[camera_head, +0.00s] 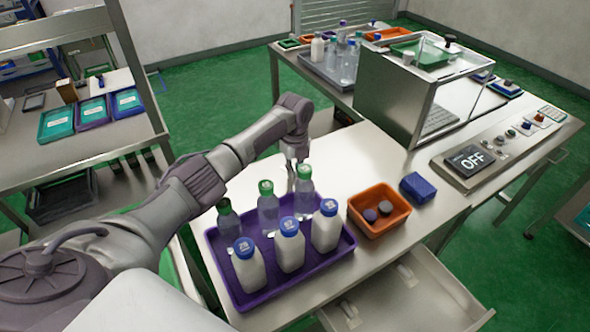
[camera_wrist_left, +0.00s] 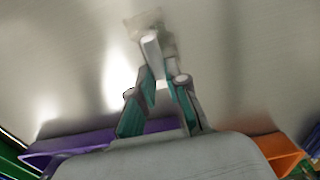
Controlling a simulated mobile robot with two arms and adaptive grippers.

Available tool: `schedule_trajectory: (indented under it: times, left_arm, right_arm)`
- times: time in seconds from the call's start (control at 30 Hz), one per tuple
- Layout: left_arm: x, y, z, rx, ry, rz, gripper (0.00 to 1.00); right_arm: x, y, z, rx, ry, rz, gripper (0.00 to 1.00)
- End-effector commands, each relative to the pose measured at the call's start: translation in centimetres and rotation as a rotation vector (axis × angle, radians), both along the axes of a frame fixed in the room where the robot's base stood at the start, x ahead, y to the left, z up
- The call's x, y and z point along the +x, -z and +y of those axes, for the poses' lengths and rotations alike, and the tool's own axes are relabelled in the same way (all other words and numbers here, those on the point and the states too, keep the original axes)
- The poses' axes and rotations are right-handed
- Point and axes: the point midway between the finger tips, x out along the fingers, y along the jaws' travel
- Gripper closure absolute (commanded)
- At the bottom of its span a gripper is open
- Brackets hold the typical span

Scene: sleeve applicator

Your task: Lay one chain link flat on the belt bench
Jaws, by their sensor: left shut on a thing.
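My left gripper (camera_head: 292,172) is over the bench top (camera_head: 350,160), just behind the bottles. It also shows in the left wrist view (camera_wrist_left: 163,84), shut on a small pale piece (camera_wrist_left: 152,52), which seems to be the chain link. The piece sticks out past the fingertips toward the bench. A blurred beige patch shows on the metal surface by its far end; I cannot tell whether the piece touches the bench. In the head view the gripper and bottles hide the piece. My right gripper is not in view.
A purple tray (camera_head: 280,292) with several capped bottles stands in front of the gripper. Right of it are an orange bin (camera_head: 372,231) with dark round pieces and a blue block (camera_head: 418,187). An open drawer (camera_head: 425,305) sticks out in front. Bench behind the gripper is clear.

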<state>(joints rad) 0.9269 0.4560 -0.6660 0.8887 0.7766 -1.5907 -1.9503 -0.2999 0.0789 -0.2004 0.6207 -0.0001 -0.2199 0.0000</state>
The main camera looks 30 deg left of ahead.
Motion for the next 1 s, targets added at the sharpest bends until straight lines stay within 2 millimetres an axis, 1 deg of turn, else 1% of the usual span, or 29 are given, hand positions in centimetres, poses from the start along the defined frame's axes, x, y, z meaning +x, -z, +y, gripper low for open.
schedule_trajectory:
  times: [0.03, 0.1, 0.17, 0.43, 0.57, 0.67, 0.9, 1.0]
  left_arm:
    - [0.0, 0.1, 0.0, 0.000, 0.000, 0.000, 0.80]
    - [0.0, 0.1, 0.0, 0.000, 0.000, 0.000, 0.69]
    - [0.0, 0.1, 0.0, 0.000, 0.000, 0.000, 0.60]
    - [0.0, 0.0, 0.0, 0.001, 0.000, 0.001, 0.60]
    - [0.0, -0.8, 0.0, -0.001, 0.000, -0.001, 0.60]
    - [0.1, -2.3, 0.1, 0.001, 0.000, -0.003, 0.60]
    - [0.1, -7.5, 0.0, 0.000, 0.000, -0.004, 0.60]
    - [0.1, -9.4, 0.0, 0.000, 0.000, -0.004, 0.60]
  right_arm:
    - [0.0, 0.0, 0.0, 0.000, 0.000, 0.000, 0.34]
    - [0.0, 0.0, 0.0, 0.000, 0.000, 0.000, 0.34]
    - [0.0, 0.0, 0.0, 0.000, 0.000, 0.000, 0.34]
    - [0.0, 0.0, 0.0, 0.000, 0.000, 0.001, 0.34]
    - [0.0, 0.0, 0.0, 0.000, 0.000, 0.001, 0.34]
    - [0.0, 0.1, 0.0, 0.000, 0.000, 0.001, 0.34]
    - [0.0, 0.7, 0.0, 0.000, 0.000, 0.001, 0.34]
    - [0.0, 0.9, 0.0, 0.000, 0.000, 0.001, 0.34]
